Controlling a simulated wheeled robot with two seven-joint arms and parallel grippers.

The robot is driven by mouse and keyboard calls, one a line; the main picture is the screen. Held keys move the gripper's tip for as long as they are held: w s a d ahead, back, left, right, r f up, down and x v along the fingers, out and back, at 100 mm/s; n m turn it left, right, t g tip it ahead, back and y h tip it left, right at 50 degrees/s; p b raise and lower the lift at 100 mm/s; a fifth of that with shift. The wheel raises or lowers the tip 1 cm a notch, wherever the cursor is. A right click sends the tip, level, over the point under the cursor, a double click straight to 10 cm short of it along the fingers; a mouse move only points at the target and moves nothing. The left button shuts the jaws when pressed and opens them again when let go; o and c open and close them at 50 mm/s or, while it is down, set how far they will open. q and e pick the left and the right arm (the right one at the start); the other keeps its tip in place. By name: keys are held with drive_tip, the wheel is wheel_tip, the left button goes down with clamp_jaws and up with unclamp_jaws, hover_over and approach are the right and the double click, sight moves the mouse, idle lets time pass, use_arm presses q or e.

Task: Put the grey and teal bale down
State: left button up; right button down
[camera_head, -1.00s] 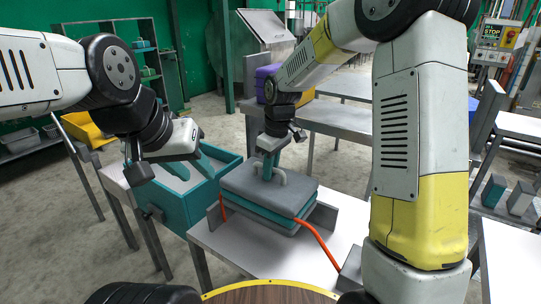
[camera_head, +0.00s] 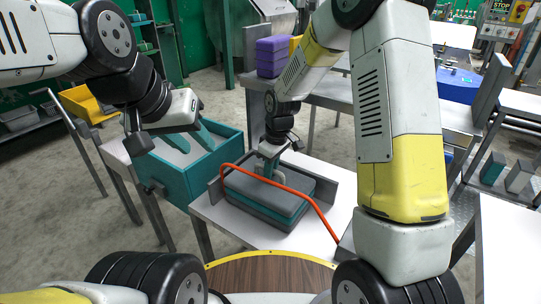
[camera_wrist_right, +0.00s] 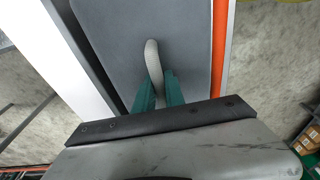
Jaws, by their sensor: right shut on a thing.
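The grey and teal bale (camera_head: 290,192) is a flat block with grey top and bottom layers, a teal band between them and a pale handle on top. It lies level between low grey walls on a white-topped table (camera_head: 222,216). I cannot tell whether its underside touches the table. My right gripper (camera_head: 271,170) is shut on the bale's handle (camera_wrist_right: 153,62). In the right wrist view, its teal fingers sit on both sides of the handle, above the grey top (camera_wrist_right: 115,35). My left gripper (camera_head: 193,139) is open and empty over a teal bin.
An orange bar (camera_head: 291,190) crosses in front of the bale. The teal bin (camera_head: 187,186) stands just left of the table. Purple blocks (camera_head: 272,58) sit on a bench behind. Grey and teal blocks (camera_head: 492,168) stand at the right.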

drive_tip(key=shift+w, duration=0.1)
drive_tip(key=c, duration=1.4)
unclamp_jaws()
wheel_tip(320, 180, up, 11)
drive_tip(key=s+d, duration=0.1)
drive_tip(key=s+d+r+m+t, duration=0.2)
drive_tip(key=s+d+r+m, duration=0.2)
drive_tip(key=s+d+r, duration=0.5)
drive_tip(key=s+d+r+m+t, duration=0.1)
drive_tip(key=s+d+r+m, duration=0.1)
drive_tip(key=s, duration=0.4)
drive_tip(key=s+d+r+m+t, duration=0.2)
drive_tip(key=s+r+m, duration=0.1)
drive_tip(key=s, duration=0.3)
drive_tip(key=shift+s+m+y, duration=0.2)
drive_tip(key=shift+m+y, duration=0.2)
drive_tip(key=shift+m, duration=0.4)
drive_tip(key=shift+d, duration=0.1)
